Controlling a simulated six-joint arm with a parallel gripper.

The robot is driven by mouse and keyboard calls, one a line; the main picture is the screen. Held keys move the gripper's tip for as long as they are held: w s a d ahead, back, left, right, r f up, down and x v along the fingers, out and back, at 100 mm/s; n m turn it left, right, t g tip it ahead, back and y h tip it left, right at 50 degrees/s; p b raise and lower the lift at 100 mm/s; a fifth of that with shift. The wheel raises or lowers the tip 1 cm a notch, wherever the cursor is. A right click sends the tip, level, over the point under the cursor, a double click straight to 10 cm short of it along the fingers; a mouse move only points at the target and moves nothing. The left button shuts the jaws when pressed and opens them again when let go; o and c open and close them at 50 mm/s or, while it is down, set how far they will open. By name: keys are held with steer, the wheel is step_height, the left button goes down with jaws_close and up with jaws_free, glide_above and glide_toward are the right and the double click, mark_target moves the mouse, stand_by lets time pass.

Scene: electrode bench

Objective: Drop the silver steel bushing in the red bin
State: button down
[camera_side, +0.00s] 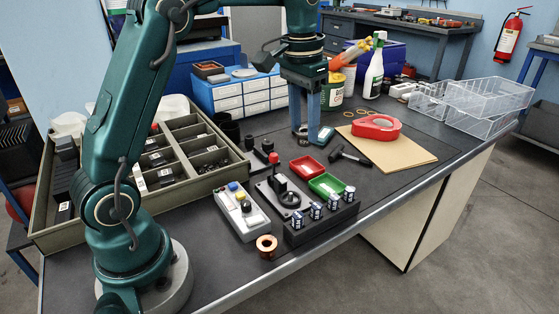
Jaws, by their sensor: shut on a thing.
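My gripper (305,133) points down over the middle of the bench, just behind the red bin (306,166) in the picture. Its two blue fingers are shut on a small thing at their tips. This appears to be the silver steel bushing, but it is mostly hidden by the fingers and too small to make out clearly. The fingertips are low, close to the bench top; I cannot tell whether they touch it. The red bin is a small shallow tray, and no contents are clear in it. A green bin (327,186) stands in front of it.
A black hammer (350,156) and red tape dispenser (376,127) lie right of the bins. A fixture with a red knob (280,187), a grey control box (241,212), a black battery rack (321,224) and a copper ring (267,246) are in front. A compartment tray (237,170) stands left.

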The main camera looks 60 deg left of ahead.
steer(key=shift+w+a+f+n+t, duration=0.15)
steer(key=shift+w+a+f+n, duration=0.25)
steer(key=shift+w+a+f, duration=1.05)
steer(key=shift+w+a+f+n+t, duration=0.3)
steer(key=shift+w+a+f, duration=0.5)
steer(key=shift+a+f, duration=1.15)
steer(key=shift+w+a+f+n+t, duration=0.1)
steer(key=shift+w+a+f+n, duration=0.4)
steer(key=shift+w+a+f, duration=0.95)
steer(key=shift+s+f, duration=0.2)
steer(key=shift+f, duration=0.55)
steer(key=shift+s+f, duration=0.15)
steer(key=shift+f, duration=0.6)
steer(key=shift+f, duration=0.9)
steer(key=shift+c, duration=1.6)
jaws_free()
